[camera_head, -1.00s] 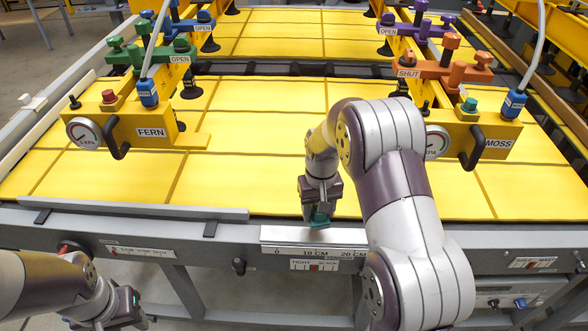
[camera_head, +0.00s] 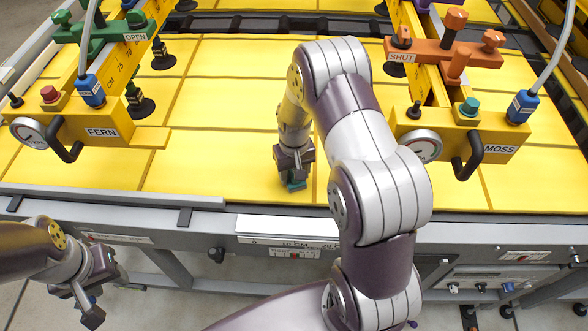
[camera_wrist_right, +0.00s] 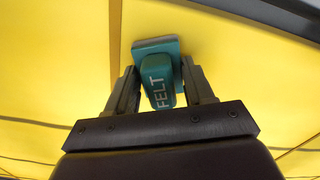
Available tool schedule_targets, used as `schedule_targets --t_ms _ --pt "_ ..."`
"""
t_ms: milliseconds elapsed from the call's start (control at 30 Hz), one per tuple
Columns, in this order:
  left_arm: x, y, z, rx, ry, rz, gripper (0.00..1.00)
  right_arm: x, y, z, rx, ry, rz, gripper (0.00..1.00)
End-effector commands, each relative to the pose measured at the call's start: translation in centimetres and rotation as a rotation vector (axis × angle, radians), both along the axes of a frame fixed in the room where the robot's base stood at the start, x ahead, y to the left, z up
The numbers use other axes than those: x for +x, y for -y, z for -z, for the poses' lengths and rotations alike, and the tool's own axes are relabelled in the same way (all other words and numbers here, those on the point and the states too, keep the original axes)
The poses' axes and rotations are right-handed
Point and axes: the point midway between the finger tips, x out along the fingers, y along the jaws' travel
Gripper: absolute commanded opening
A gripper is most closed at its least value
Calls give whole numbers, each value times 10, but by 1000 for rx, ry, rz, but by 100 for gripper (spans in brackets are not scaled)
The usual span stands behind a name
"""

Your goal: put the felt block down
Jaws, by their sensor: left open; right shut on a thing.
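The felt block is a teal block with a raised grip lettered FELT (camera_wrist_right: 158,82) in the right wrist view. In the head view its teal part (camera_head: 296,185) shows small under my right gripper (camera_head: 294,172), over the front part of the yellow panels. My right gripper (camera_wrist_right: 160,92) is shut on the block's grip, one finger on each side. The block's flat base faces the yellow surface (camera_wrist_right: 60,60); whether it touches cannot be told. My left gripper (camera_head: 103,291) is open and empty, low at the left in front of the frame.
The FERN lifter unit (camera_head: 95,135) stands at the left, the MOSS unit (camera_head: 480,145) at the right behind my right arm. A grey front rail (camera_head: 400,232) carries a white scale strip (camera_head: 285,230). Yellow surface (camera_head: 220,175) left of the block is clear.

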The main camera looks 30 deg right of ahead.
Motion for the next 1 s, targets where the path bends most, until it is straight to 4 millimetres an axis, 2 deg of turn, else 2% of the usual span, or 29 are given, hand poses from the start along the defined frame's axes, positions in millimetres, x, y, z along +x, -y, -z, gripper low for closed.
schedule_targets --t_ms 300,333,400,667,733,767,867,1000 --pt "0 0 4 0 0 0 43 0 0 6 0 0 0 28" --pt "0 0 4 0 0 0 43 0 0 5 0 0 0 59" --pt "0 0 3 0 0 0 43 0 0 4 0 0 0 78" --pt "0 0 3 0 0 0 43 0 0 3 0 0 0 78" --pt "0 0 -2 0 0 0 43 0 0 -3 0 1 0 78" --pt "0 0 2 0 0 0 43 1 0 -4 0 3 0 78" --pt "0 0 10 0 0 0 43 1 1 -23 -2 6 0 78" --pt "0 0 20 0 -1 0 43 2 1 -62 -2 8 0 78"
